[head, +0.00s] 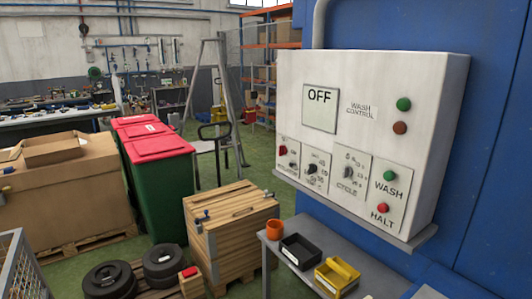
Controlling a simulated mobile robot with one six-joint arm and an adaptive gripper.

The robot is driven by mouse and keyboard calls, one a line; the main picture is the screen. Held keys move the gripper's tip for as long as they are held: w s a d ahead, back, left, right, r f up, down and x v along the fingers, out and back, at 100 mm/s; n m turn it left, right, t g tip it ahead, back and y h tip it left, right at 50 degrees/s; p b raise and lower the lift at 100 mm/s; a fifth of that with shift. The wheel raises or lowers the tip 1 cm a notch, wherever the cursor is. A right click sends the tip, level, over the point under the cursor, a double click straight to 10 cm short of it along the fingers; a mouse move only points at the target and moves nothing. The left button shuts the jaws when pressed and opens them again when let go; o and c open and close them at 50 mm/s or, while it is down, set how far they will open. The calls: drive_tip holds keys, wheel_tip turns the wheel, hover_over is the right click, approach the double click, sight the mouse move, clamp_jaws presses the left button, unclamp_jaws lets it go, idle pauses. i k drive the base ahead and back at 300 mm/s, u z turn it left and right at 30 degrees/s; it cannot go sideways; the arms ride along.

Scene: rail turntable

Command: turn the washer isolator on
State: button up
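A white wash control box (376,125) is mounted on a blue wall at the right. Its display (320,108) reads OFF. At the lower left of its face is a small plate with a red switch (283,151); it may be the isolator, but its label and exact position are too small to read. To its right are a dark knob (312,169) and a grey knob (349,172) on dial plates. A green WASH button (390,176) sits above a red HALT button (383,208). My gripper is not in view.
A grey bench (345,268) below the box holds a black tray (300,251), a yellow bin (337,276) and an orange cup (274,229). A wooden crate (237,244), tyres and red-lidded bins (157,148) stand at left. Green floor shows beyond the crate.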

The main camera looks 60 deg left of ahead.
sight(283, 150)
drive_tip(key=u, duration=0.9)
drive_tip(key=i, duration=0.45)
drive_tip(key=z, duration=1.8)
drive_tip(key=k, duration=0.1)
drive_tip(key=u, duration=3.05)
drive_tip(key=i, duration=0.45)
drive_tip(key=u, duration=0.1)
